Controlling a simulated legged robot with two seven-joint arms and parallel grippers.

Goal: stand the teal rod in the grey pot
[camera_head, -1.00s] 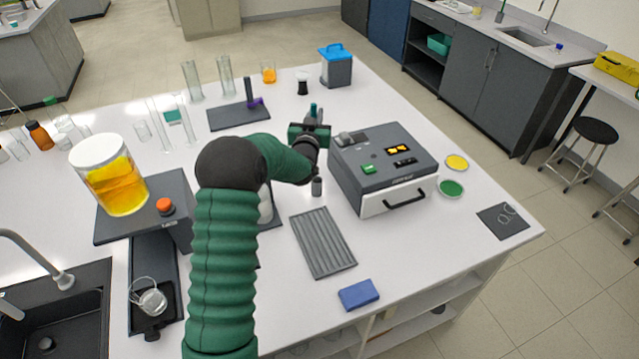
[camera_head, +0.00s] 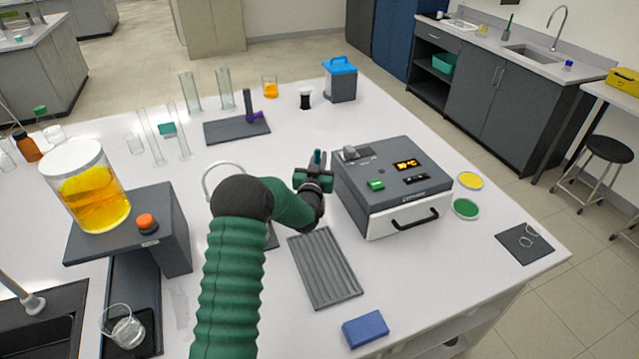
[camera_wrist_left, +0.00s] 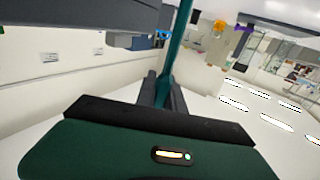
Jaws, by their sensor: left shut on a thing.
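My left gripper (camera_head: 316,172) is beside the left side of the grey machine, above the bench. It is shut on the teal rod (camera_head: 318,157), whose upper end shows above the jaws. In the left wrist view the teal rod (camera_wrist_left: 178,45) stands between the two dark fingers (camera_wrist_left: 163,92) and runs up out of the picture. Its lower end is hidden. I cannot make out the grey pot now; my wrist and forearm cover the area where a small grey cylinder stood earlier. My right gripper is not in view.
The grey machine (camera_head: 390,185) stands close right of my gripper. A grey ribbed tray (camera_head: 325,268) lies in front and a blue block (camera_head: 365,329) nearer. Behind are a dark stand (camera_head: 237,131), a small black-and-white jar (camera_head: 305,99) and a blue-lidded box (camera_head: 340,80).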

